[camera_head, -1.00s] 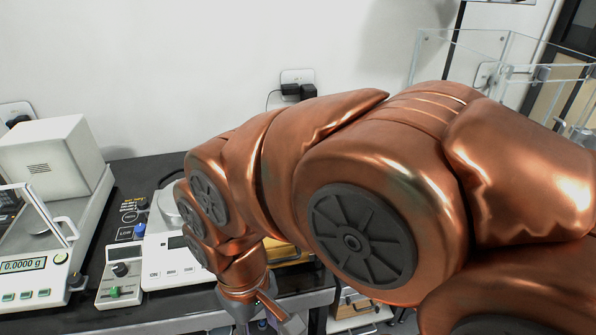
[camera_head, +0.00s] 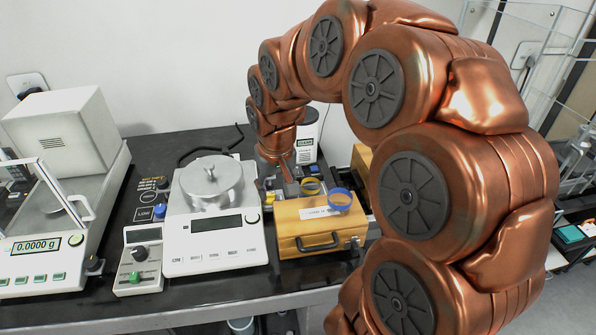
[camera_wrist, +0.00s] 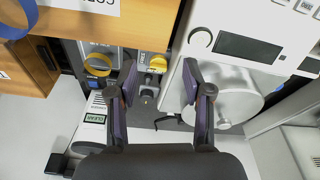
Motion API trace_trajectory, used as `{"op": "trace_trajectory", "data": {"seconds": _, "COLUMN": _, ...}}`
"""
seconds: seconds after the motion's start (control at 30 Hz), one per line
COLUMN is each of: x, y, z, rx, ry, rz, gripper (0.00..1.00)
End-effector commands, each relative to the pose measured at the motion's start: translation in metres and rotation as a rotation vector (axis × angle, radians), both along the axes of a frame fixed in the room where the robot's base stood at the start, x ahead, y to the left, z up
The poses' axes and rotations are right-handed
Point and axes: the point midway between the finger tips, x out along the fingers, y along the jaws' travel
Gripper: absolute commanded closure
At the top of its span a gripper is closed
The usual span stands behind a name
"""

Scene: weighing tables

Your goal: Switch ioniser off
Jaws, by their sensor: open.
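No label that I can read names the ioniser. My gripper (camera_head: 287,178) points down behind the wooden box in the head view. In the wrist view my gripper (camera_wrist: 160,80) is open and empty. Between its fingers shows a small grey panel with a yellow knob (camera_wrist: 157,63) and a dark switch-like part (camera_wrist: 147,97) below it. The fingers look apart from both. A white unit with a "CLEAN" display (camera_wrist: 97,118) lies left of the fingers; a similar white unit (camera_head: 306,145) stands behind my gripper in the head view. Whether either is the ioniser, I cannot tell.
A white balance (camera_head: 215,240) with a metal pan stands close left of my gripper. The wooden box (camera_head: 315,238) carries a blue ring (camera_head: 340,199).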

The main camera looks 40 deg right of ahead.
Motion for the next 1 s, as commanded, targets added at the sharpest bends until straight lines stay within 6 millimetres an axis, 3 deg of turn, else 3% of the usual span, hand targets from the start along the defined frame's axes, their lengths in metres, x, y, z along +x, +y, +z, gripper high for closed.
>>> {"op": "trace_trajectory", "data": {"seconds": 0.2, "x": 0.064, "y": -0.067, "z": -0.025, "rx": -0.017, "ry": -0.1, "rz": -0.108, "gripper": 0.5}}
{"op": "trace_trajectory", "data": {"seconds": 0.4, "x": 0.1, "y": -0.123, "z": -0.039, "rx": -0.04, "ry": -0.176, "rz": -0.192, "gripper": 0.5}}
{"op": "trace_trajectory", "data": {"seconds": 0.5, "x": 0.108, "y": -0.141, "z": -0.044, "rx": -0.049, "ry": -0.194, "rz": -0.216, "gripper": 0.5}}
{"op": "trace_trajectory", "data": {"seconds": 0.77, "x": 0.115, "y": -0.155, "z": -0.05, "rx": -0.055, "ry": -0.208, "rz": -0.236, "gripper": 0.5}}
{"op": "trace_trajectory", "data": {"seconds": 1.0, "x": 0.122, "y": -0.158, "z": -0.069, "rx": -0.056, "ry": -0.208, "rz": -0.234, "gripper": 0.5}}
